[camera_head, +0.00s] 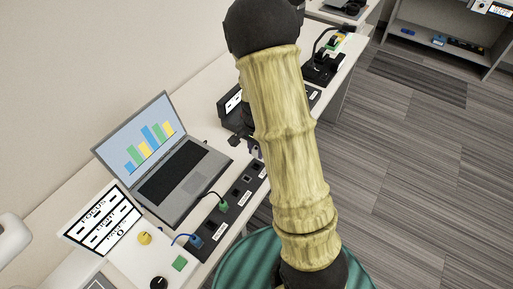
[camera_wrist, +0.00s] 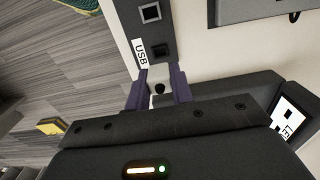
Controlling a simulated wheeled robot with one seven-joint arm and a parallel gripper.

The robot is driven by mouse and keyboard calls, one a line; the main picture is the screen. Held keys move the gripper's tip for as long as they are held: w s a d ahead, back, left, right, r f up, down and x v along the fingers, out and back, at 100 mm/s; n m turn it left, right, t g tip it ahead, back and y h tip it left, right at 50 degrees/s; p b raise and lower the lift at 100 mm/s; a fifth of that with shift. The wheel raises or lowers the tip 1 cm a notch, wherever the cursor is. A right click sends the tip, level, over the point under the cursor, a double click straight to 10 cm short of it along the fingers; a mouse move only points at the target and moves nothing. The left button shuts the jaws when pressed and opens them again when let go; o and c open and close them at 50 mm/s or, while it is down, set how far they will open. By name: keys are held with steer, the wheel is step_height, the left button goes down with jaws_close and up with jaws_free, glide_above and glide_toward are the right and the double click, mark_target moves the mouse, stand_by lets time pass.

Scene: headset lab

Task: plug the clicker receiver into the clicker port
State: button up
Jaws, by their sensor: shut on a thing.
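The fingertips are close to the black port strip (camera_wrist: 151,31), by a socket with a white "USB" label (camera_wrist: 140,53). I cannot tell whether the piece touches the strip. In the head view the strip (camera_head: 233,211) lies along the table's front edge, and my arm hides most of the gripper (camera_head: 257,151). Which socket is the clicker port cannot be read.
A laptop (camera_head: 190,178) with a bar chart stands behind the strip. A blue plug (camera_head: 196,241) and a green plug (camera_head: 223,206) with cables sit in the strip. A control panel (camera_head: 135,262) with knobs is at the near left. Dark stands are further along the table.

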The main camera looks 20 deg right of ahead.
mark_target(256, 156)
steer(key=shift+f+b, duration=1.1)
steer(key=shift+f, duration=0.8)
steer(key=shift+f, duration=1)
stand_by(1.1)
steer(key=o, duration=1)
step_height(256, 156, up, 17)
steer(key=shift+r+p, duration=0.2)
steer(key=shift+p, duration=0.55)
